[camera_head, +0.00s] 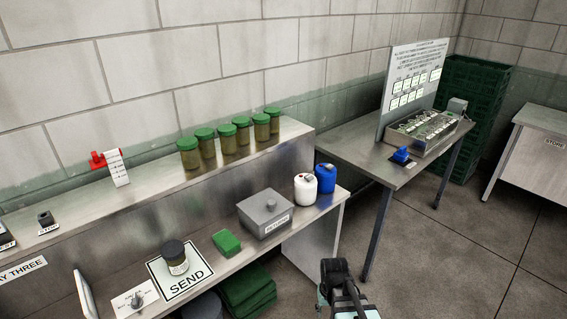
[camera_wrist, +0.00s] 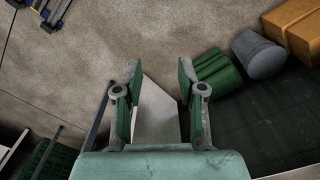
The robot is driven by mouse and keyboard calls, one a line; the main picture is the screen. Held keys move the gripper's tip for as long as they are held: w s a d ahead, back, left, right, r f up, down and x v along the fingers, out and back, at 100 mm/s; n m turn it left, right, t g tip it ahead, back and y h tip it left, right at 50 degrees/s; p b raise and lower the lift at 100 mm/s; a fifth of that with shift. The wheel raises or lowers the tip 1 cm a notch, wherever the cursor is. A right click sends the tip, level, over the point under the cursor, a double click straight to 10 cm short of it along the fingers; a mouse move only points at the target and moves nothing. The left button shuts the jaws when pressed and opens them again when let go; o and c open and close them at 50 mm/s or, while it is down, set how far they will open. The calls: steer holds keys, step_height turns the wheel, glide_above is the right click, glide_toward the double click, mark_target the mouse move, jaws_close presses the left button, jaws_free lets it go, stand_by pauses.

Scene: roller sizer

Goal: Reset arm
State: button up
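My arm's end (camera_head: 340,285) shows at the bottom of the head view, right of the steel bench and over the floor; its fingers cannot be made out there. In the wrist view my gripper (camera_wrist: 159,80) has its two fingers well apart with nothing between them. Behind the gap are bare floor and a pale flat panel (camera_wrist: 155,112). My gripper touches nothing that I can see.
The steel bench holds a dark-lidded jar (camera_head: 175,258) on the SEND mat (camera_head: 203,281), a grey box (camera_head: 265,213), and white (camera_head: 305,189) and blue (camera_head: 326,178) bottles. Several green-lidded jars (camera_head: 228,139) line the shelf. Folded green cloths (camera_head: 246,287) lie below. Floor (camera_head: 440,270) is clear at right.

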steer(key=s+d+f+g, duration=0.1)
steer(key=s+f+g, duration=0.1)
steer(key=s+f, duration=0.5)
steer(key=s+d+f+g+b, duration=0.1)
steer(key=s+f, duration=0.6)
steer(key=s, duration=0.7)
steer(key=s+f+g+b, duration=0.1)
steer(key=s+f+g, duration=0.2)
steer(key=s+f, duration=0.4)
steer(key=s, duration=0.3)
steer(key=shift+s+d+g, duration=0.4)
